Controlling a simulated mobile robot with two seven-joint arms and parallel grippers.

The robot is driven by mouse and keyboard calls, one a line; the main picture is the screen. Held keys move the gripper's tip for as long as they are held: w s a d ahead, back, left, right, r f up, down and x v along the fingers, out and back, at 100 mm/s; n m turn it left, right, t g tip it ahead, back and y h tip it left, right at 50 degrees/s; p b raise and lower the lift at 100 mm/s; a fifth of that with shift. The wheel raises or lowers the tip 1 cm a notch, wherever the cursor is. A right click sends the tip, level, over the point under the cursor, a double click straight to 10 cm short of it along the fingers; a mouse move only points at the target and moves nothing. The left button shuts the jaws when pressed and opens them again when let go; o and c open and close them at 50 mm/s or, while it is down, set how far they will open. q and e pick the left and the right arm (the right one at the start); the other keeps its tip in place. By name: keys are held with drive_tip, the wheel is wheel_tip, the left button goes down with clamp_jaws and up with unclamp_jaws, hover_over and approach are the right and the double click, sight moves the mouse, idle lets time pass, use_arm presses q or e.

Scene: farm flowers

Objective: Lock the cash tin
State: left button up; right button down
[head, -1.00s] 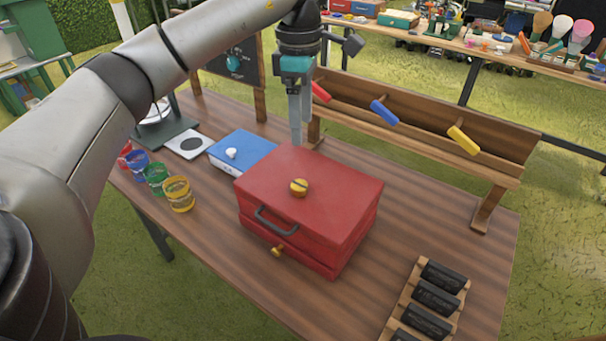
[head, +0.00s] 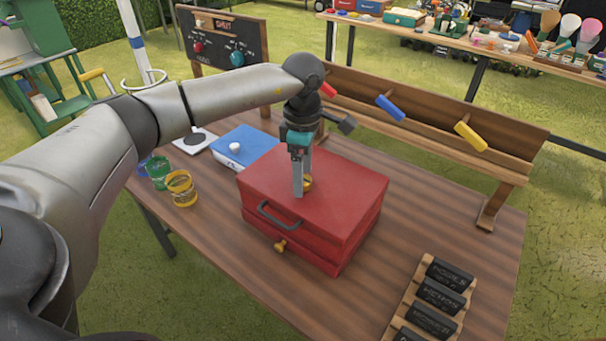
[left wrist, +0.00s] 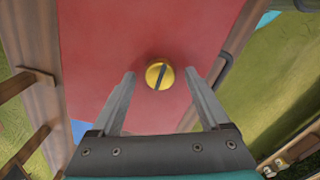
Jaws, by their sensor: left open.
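The red cash tin (head: 318,208) stands closed on the wooden table, with a grey handle (head: 275,216) and a small brass knob (head: 281,245) on its front. A round yellow lock knob with a dark slot (left wrist: 159,75) sits on its lid. In the head view the knob (head: 308,182) is partly hidden behind my left gripper (head: 299,192). My left gripper points down over the lid and is open. In the left wrist view its fingers (left wrist: 162,88) stand apart on either side of the knob's near side, with nothing between them gripped. My right gripper is not in view.
A blue box with a white knob (head: 245,147) and several coloured jars (head: 181,188) stand left of the tin. A wooden rack with coloured handles (head: 430,115) runs behind. A holder of dark labelled blocks (head: 433,301) lies front right.

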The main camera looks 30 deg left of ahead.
use_arm(q)
drive_tip(key=shift+f, duration=0.2)
clamp_jaws()
idle(0.6)
